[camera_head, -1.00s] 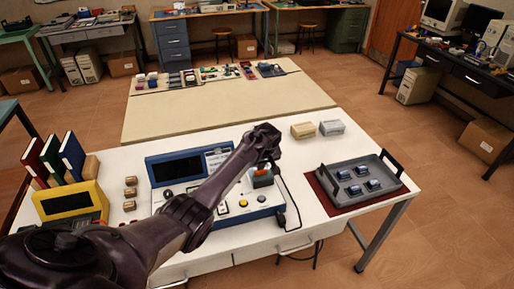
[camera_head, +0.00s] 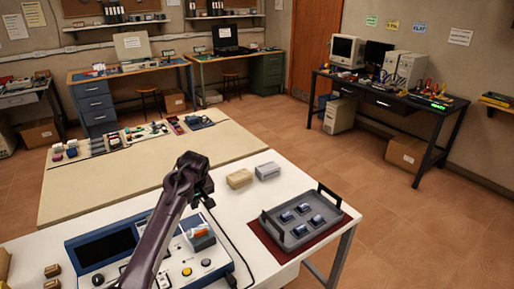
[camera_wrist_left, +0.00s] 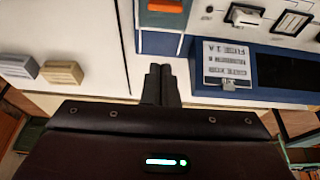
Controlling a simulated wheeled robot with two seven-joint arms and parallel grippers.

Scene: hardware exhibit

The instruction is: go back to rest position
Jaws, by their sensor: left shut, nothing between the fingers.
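My left gripper (camera_head: 207,198) is shut and empty. In the head view its arm comes up from the bottom, and the gripper is over the back right part of a blue and white console (camera_head: 190,258). In the left wrist view the two fingers (camera_wrist_left: 160,85) are together, beside the console's blue edge and printed label (camera_wrist_left: 228,62). The console has a dark screen (camera_head: 102,248), and an orange and grey block (camera_head: 200,240) shows on its right side. The arm hides part of the console. My right gripper is not in view.
A grey tray (camera_head: 277,236) with several blue parts lies on a red mat at the table's right. A beige table (camera_head: 110,187) with small parts lies beyond.

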